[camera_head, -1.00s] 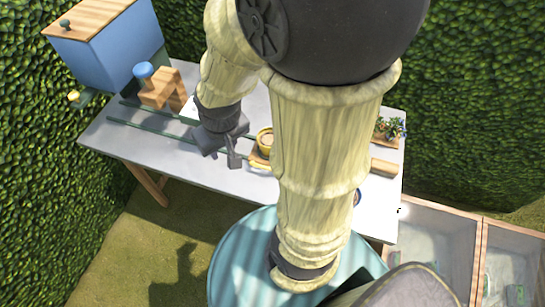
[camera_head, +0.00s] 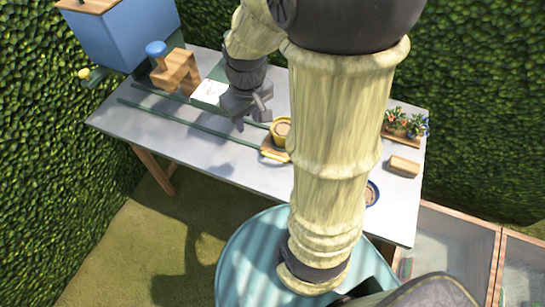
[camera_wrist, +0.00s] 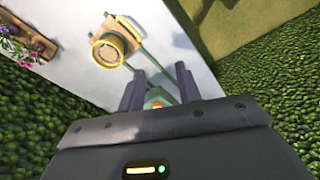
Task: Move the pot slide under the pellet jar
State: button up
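The pot slide (camera_head: 270,157) is a small wooden plate at the right end of two green rails, with a yellow pot (camera_head: 281,133) on it. It also shows in the wrist view (camera_wrist: 101,37), with the pot (camera_wrist: 112,48) on top. A blue-topped piece on a wooden stand (camera_head: 178,72), over the far left end of the rails, looks like the pellet jar; its inside is hidden. My gripper (camera_head: 252,112) hangs above the table, just left of and behind the slide, apart from it. In the wrist view its two dark fingers (camera_wrist: 158,90) are spread with nothing gripped.
A blue box (camera_head: 120,38) with a tap stands at the table's left end. Flower pots (camera_head: 403,124), a wooden block (camera_head: 404,167) and a blue-rimmed dish (camera_head: 371,193) are on the right. The rails (camera_head: 190,121) between stand and slide look clear.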

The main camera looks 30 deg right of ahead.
jog(key=w+d+f+n+g+b, duration=0.1)
jog(key=w+d+f+n+b, duration=0.1)
jog(key=w+d+f+b, duration=0.3)
jog(key=n+g+y+b, duration=0.2)
jog(key=n+b, duration=0.2)
jog(key=b, duration=0.3)
send_over(272, 155)
jog(key=w+d, duration=0.3)
jog(key=f, duration=0.2)
jog(key=shift+s+d+r, duration=0.1)
jog(key=shift+s+r, duration=0.05)
jog(key=shift+r, duration=0.15)
jog(key=b+x, duration=0.1)
jog(key=x, duration=0.7)
jog(key=b+x, duration=0.1)
jog(key=x, duration=0.8)
jog(key=shift+f, duration=0.35)
grip_shut()
